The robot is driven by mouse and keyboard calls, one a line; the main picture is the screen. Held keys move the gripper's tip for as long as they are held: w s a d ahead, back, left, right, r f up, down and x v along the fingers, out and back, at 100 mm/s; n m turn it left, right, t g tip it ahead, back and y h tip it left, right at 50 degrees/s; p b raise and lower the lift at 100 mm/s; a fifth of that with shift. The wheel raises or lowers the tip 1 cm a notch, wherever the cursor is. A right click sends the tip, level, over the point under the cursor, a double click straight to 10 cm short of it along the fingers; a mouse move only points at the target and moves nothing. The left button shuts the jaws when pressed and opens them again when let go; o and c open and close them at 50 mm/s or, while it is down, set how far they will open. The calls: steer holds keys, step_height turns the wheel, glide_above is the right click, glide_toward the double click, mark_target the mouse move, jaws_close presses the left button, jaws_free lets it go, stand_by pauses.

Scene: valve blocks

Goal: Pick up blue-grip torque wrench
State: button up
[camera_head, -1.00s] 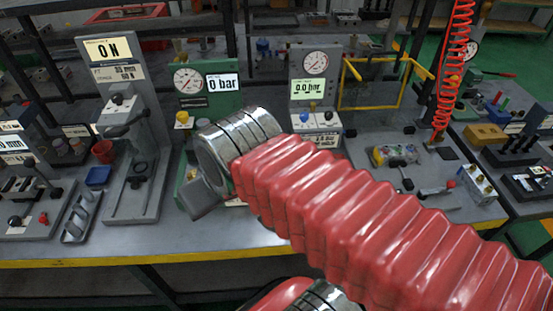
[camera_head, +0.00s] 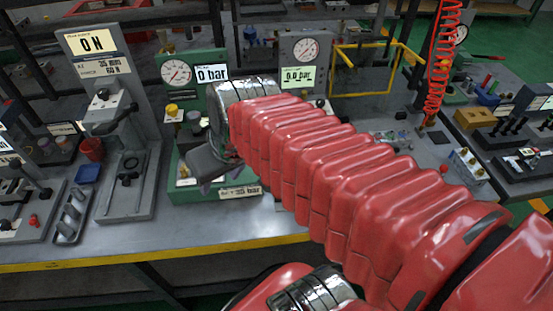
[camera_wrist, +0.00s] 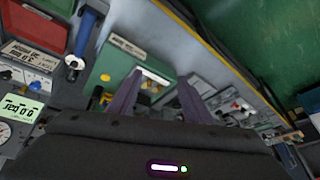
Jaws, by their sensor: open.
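A tool with a blue grip and a round, bright end, which looks like the torque wrench (camera_wrist: 86,34), lies at the upper left of the wrist view. I cannot make it out in the head view, where my arm covers part of the bench. My gripper (camera_wrist: 158,98) is open and empty, its two fingers apart over the green test stand. The blue grip is to the left of the fingers and apart from them. In the head view my gripper (camera_head: 212,165) shows partly, dark grey, in front of the green stand.
The green stand (camera_head: 176,92) carries a gauge and a 0 bar display. A grey gauge stand (camera_head: 300,50) is to its right, and a grey press stand (camera_head: 127,185) to its left. A red coiled hose (camera_head: 440,70) hangs at right. The bench front (camera_head: 130,257) has a yellow edge.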

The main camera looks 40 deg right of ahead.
steer(key=d+f+m+t, duration=0.1)
steer(key=d+f+m, duration=0.2)
steer(key=d, duration=1)
steer(key=d+f+m+t+y, duration=0.1)
steer(key=d+f+m, duration=0.2)
steer(key=d, duration=1)
step_height(320, 180, down, 3)
steer(key=shift+d+r+m, duration=0.1)
steer(key=shift+d+m, duration=0.25)
steer(key=shift+m, duration=0.05)
steer(key=shift+w, duration=0.15)
steer(key=x, duration=0.8)
steer(key=shift+a+f, duration=0.2)
steer(key=shift+f, duration=0.05)
steer(key=shift+w, duration=0.1)
steer(key=shift+x, duration=2.65)
steer(key=shift+a, duration=0.1)
steer(key=shift+r, duration=0.1)
steer(key=shift+c, duration=0.2)
